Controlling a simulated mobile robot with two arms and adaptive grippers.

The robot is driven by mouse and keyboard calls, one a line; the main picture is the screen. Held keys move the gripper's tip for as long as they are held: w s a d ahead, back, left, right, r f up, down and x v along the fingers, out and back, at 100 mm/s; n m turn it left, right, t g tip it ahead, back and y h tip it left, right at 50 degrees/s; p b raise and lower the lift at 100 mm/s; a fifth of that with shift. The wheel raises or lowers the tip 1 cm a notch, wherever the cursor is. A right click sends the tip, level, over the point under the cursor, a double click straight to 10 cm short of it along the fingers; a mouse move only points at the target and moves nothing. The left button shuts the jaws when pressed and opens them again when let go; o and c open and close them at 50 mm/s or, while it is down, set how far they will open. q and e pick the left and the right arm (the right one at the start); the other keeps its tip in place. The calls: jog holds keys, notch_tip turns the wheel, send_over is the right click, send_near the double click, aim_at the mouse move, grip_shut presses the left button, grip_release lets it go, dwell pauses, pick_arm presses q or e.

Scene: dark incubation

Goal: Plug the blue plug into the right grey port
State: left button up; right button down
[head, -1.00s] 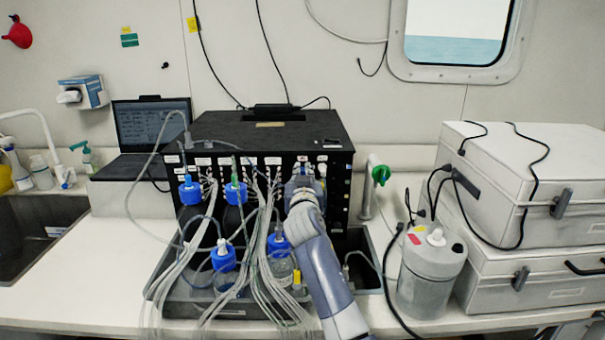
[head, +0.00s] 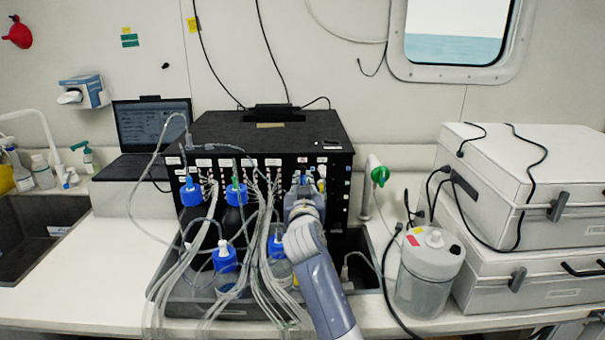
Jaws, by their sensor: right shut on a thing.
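My right gripper (head: 308,183) is in front of the right part of the black box's front panel (head: 340,190). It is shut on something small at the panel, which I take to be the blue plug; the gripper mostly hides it. Small blue and pale bits show around the fingertips. The grey ports are too small and too covered by my gripper to tell apart, and I cannot tell whether the plug touches one. My left gripper is not in view.
Blue-capped bottles (head: 225,260) and many clear tubes (head: 180,265) crowd the tray left of my right arm. A white canister (head: 428,285) and grey cases (head: 530,190) stand to the right. A laptop (head: 145,125) is at the left.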

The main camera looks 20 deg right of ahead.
jog(key=shift+p+v, duration=0.3)
jog(key=shift+v, duration=0.75)
jog(key=shift+d, duration=0.1)
